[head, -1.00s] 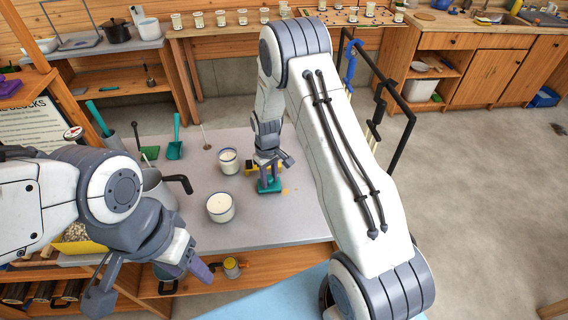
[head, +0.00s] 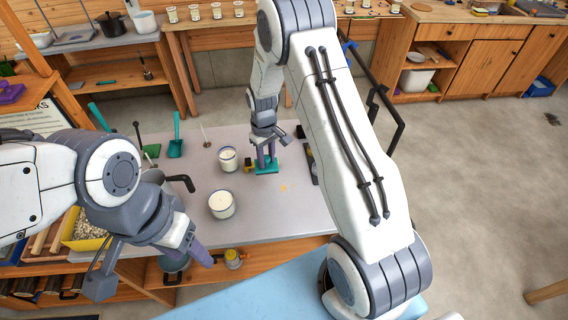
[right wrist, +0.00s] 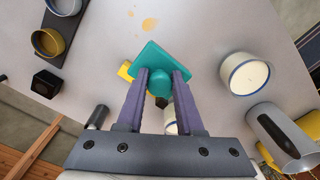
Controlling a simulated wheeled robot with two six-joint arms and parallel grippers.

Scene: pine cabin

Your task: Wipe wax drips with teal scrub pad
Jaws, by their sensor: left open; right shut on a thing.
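The teal scrub pad (head: 267,170) has a round knob on top, and it also shows in the right wrist view (right wrist: 150,60). My right gripper (head: 266,158) is shut on the knob, with one purple finger on each side in the right wrist view (right wrist: 159,80). The pad is at the grey tabletop (head: 260,217); I cannot tell whether it touches. Orange wax drips (head: 283,188) lie on the tabletop just nearer than the pad, and spots show beyond it in the right wrist view (right wrist: 150,23). My left gripper (head: 155,272) is open and empty near the table's front left.
Two white candle jars (head: 222,205) (head: 228,160) stand left of the pad. A yellow item (head: 248,167) sits beside the pad. A dark tray (right wrist: 70,30) holds tins, with a black block (right wrist: 46,84) near it.

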